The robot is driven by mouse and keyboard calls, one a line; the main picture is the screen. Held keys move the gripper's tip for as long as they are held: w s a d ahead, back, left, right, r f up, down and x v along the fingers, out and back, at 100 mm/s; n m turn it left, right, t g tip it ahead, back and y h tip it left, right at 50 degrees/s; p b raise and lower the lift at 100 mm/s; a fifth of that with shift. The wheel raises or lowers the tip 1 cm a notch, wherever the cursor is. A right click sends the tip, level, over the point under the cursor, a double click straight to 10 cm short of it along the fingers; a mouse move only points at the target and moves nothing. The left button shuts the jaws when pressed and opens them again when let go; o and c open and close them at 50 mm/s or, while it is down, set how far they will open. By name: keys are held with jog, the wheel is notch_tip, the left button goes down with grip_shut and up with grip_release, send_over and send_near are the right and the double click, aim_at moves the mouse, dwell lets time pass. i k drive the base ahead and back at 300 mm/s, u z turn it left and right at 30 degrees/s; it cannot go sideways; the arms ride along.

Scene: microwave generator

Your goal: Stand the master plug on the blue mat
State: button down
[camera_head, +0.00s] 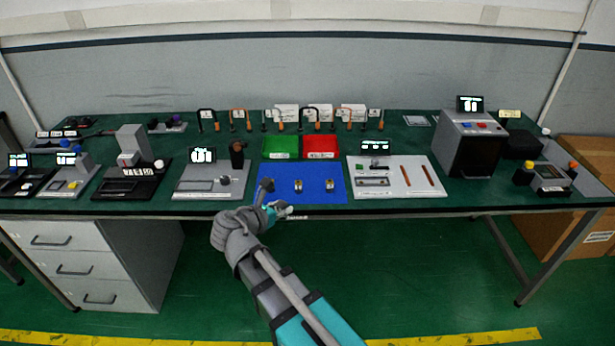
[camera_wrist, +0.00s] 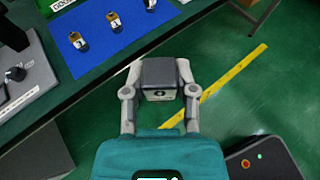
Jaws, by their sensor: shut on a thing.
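My gripper (camera_wrist: 159,70) is shut on a dark grey block (camera_wrist: 158,75) with a pale marked face; this may be the master plug, but its mark is too small to read. In the head view my gripper (camera_head: 273,199) is at the front left edge of the blue mat (camera_head: 316,170), and the block cannot be made out clearly there. The mat also shows in the wrist view (camera_wrist: 97,62). It bears small numbered gold-and-grey plugs: one marked 2 (camera_wrist: 78,41), one marked 1 (camera_wrist: 114,22) and a third (camera_wrist: 150,5). My gripper hides the mat's front left part in the head view.
A green tray (camera_head: 281,147) and a red tray (camera_head: 320,147) stand behind the mat. A grey station with a knob (camera_head: 207,182) is left of the mat, and a pale panel with orange strips (camera_head: 399,167) is right. The table edge runs just in front.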

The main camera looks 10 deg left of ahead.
aim_at(301, 167)
jog(key=i, duration=0.85)
jog(key=u, duration=0.05)
